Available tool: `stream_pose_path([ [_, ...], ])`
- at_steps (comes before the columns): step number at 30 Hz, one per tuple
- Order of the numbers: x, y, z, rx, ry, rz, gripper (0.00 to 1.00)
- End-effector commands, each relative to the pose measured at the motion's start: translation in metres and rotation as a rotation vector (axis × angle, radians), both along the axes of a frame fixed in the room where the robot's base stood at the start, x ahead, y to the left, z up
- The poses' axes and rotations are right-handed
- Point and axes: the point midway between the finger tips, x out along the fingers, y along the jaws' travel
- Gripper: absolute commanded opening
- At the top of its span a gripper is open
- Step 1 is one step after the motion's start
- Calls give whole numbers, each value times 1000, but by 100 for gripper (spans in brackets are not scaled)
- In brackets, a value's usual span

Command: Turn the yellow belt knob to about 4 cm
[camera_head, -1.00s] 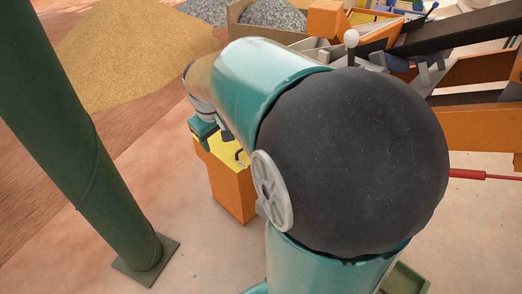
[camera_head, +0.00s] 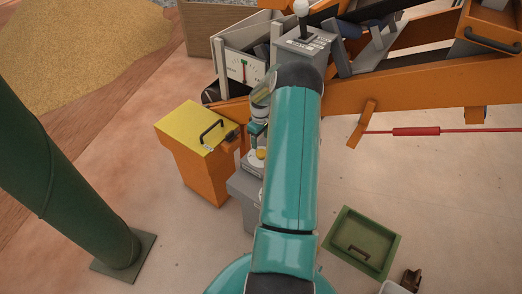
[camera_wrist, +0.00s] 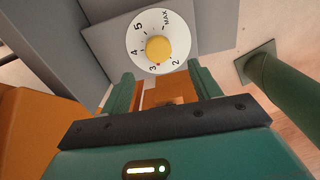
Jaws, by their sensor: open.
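The yellow belt knob (camera_wrist: 158,49) sits at the centre of a white round dial (camera_wrist: 136,36) marked 2, 3, 4, 5 and MAX. A small red mark at the knob's edge lies by the 3. In the head view the knob (camera_head: 261,154) shows small on a grey box (camera_head: 243,190), partly hidden by my arm. My gripper (camera_wrist: 162,80) is open and empty, its two green fingers apart. In the wrist view the knob appears beyond the fingertips, between their lines, with no visible contact. My gripper (camera_head: 258,132) is small in the head view, close to the knob.
An orange bin with a yellow lid and black handle (camera_head: 211,131) stands left of the grey box. The orange conveyor frame (camera_head: 400,100) and a gauge (camera_head: 243,69) are behind. A green post (camera_head: 70,190) stands at left, a green tray (camera_head: 362,242) at right.

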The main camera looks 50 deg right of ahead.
Motion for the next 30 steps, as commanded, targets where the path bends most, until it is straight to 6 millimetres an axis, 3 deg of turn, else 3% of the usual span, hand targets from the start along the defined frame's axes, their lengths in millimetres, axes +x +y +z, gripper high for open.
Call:
stream_pose_path([
  [15, -1, -3, -68, 3, 1, -1, 62],
  [26, -1, -4, -78, 1, 0, -1, 62],
  [27, -1, -4, -78, 1, 0, -1, 60],
  [30, -1, -4, -78, 2, 0, -1, 41],
])
